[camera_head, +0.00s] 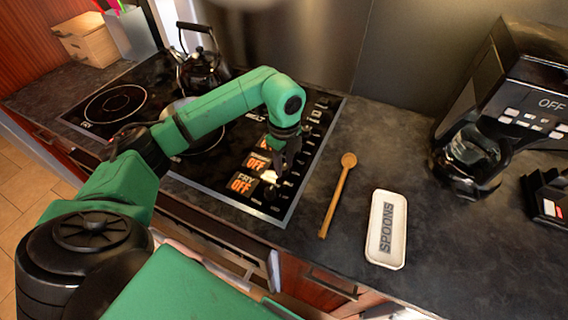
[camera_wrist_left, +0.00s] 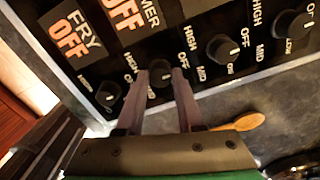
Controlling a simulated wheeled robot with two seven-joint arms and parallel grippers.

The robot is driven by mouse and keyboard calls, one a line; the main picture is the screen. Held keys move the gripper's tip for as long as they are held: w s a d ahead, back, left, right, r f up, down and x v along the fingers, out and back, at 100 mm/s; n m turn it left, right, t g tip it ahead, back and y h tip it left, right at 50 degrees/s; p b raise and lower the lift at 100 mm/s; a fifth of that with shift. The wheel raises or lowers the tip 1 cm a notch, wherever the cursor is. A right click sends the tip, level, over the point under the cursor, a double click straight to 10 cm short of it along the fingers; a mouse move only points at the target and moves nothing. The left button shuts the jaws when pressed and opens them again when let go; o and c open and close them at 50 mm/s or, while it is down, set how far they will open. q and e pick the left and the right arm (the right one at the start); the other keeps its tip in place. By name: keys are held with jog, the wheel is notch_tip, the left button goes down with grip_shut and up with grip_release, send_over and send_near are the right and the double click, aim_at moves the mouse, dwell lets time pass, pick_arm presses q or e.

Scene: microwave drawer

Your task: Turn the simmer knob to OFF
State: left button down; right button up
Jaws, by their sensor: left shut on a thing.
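The stove's control panel (camera_head: 250,207) runs along the right side of the black cooktop. Its orange displays read OFF next to FRY and next to a partly cut label ending in "MER" in the left wrist view. The simmer knob (camera_wrist_left: 160,76), black and round, lies below that second display. My left gripper (camera_head: 277,174) reaches down onto the panel. In the left wrist view its two fingers (camera_wrist_left: 161,80) are shut on the simmer knob, one on each side. The knob's pointer is too small to read. My right gripper is not in view.
The fry knob (camera_wrist_left: 108,94) sits close left of the fingers, another knob (camera_wrist_left: 222,48) to their right. A kettle (camera_head: 204,70) stands at the back. A wooden spoon (camera_head: 336,199), a SPOONS tray (camera_head: 386,229) and a coffee maker (camera_head: 472,160) are on the counter at right.

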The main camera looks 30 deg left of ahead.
pick_arm(q)
jog(key=shift+w+r+n, duration=0.15)
jog(key=shift+n, duration=0.15)
jog(key=c, duration=0.5)
grip_release()
jog(key=shift+c, duration=0.2)
notch_tip(320, 180, up, 9)
jog(key=b, duration=0.2)
notch_tip(320, 180, up, 6)
jog(key=f+p, duration=0.1)
send_over(284, 166)
jog(key=shift+r, duration=0.25)
